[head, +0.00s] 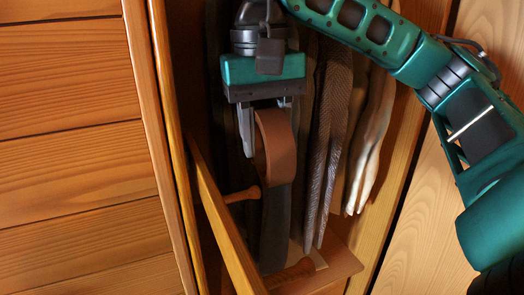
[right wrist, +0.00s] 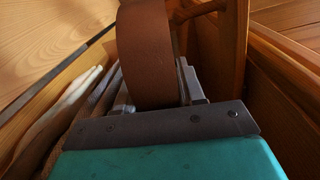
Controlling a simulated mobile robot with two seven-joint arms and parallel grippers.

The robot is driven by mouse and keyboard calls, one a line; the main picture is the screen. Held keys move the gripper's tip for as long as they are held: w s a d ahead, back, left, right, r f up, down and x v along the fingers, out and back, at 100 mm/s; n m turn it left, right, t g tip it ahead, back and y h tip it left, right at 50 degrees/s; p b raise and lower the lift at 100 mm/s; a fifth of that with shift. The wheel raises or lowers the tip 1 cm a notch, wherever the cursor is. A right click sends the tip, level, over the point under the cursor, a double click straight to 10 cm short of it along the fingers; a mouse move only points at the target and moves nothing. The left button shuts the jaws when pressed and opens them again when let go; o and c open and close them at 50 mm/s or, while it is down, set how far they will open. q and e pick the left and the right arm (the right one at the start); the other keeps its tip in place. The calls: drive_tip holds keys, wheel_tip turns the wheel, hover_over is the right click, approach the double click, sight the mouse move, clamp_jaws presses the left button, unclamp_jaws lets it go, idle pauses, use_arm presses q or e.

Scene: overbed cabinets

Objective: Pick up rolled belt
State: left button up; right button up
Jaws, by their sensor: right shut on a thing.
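The rolled belt (head: 276,145) is a brown leather band, curved into a loop, inside the open wooden cabinet in the head view. My right gripper (head: 262,130) points down into the cabinet and is shut on the belt, with one finger on the left of the band and the other partly behind it. In the right wrist view the belt (right wrist: 146,50) rises in front of the gripper (right wrist: 160,95) between its fingers. The belt's lower end meets a dark hanging strip, and I cannot tell if they touch. My left gripper is not in view.
Several hanging garments (head: 328,140) are close on the right of the gripper. A wooden peg (head: 242,195) and a slanted wooden panel (head: 222,220) stand at the lower left. The cabinet's side walls leave little room. A wooden ledge (head: 335,268) lies below.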

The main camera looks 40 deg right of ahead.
sight(266, 108)
wheel_tip(266, 108, up, 3)
drive_tip(key=shift+f+p, duration=0.1)
drive_tip(key=shift+p, duration=0.25)
drive_tip(key=shift+r, duration=2.4)
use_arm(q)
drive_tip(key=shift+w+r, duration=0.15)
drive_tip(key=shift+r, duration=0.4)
